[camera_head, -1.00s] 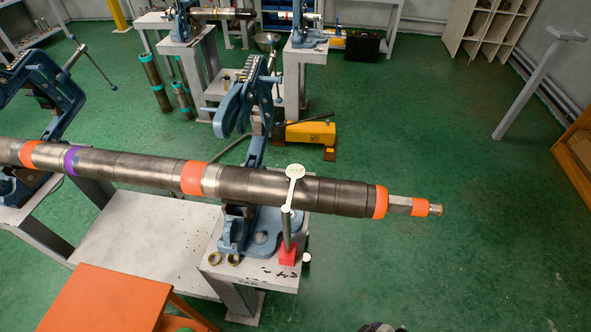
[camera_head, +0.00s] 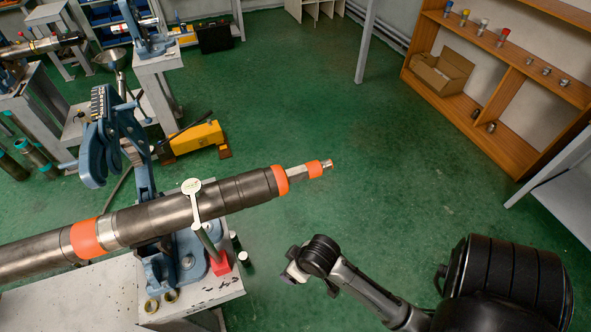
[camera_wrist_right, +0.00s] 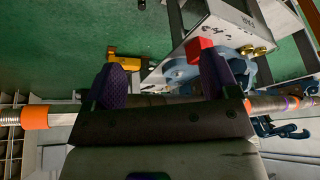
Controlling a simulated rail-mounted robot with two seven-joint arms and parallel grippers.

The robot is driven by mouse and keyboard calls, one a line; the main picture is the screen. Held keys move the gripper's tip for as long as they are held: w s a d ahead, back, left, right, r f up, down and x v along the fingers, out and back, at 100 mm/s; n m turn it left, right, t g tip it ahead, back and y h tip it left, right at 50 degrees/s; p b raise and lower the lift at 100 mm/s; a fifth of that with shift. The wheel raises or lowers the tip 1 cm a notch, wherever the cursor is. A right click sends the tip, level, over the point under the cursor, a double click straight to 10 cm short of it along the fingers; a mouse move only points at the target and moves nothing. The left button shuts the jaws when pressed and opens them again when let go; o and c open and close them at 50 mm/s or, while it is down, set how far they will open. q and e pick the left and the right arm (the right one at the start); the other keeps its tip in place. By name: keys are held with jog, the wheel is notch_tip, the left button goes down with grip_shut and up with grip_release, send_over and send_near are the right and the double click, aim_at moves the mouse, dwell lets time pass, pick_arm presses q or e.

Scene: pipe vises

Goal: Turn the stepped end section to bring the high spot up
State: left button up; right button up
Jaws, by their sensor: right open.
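A long dark steel pipe (camera_head: 150,217) with orange bands lies in a blue pipe vise (camera_head: 175,260). A gauge with a pale round disk (camera_head: 191,187) stands on a red base (camera_head: 220,263) against the pipe. My right gripper (camera_head: 292,270) is below and in front of the tip, apart from it. In the right wrist view its two purple-padded fingers (camera_wrist_right: 164,68) are open, with the pipe's orange band (camera_wrist_right: 36,117) at left. My left gripper is out of view.
The vise stands on a grey bench (camera_head: 205,297) with brass rings near its front. A yellow pump (camera_head: 197,138) sits on the floor behind. A wooden shelf (camera_head: 500,90) stands at the right. Green floor beyond the tip is clear.

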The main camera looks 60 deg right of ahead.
jog(key=w+d+f+m+t+y, duration=0.1)
jog(key=w+d+f+m+t, duration=0.2)
jog(key=w+f+m, duration=0.15)
jog(key=m+t+h, duration=0.7)
jog(key=m+h, duration=0.6)
jog(key=m, duration=0.8)
send_near(297, 174)
notch_tip(297, 174, down, 3)
jog(key=s, duration=0.2)
jog(key=x, duration=1.3)
jog(key=shift+w+a+r, duration=0.1)
jog(key=shift+w+r, duration=0.05)
jog(key=shift+w, duration=0.25)
jog(key=shift+c, duration=0.2)
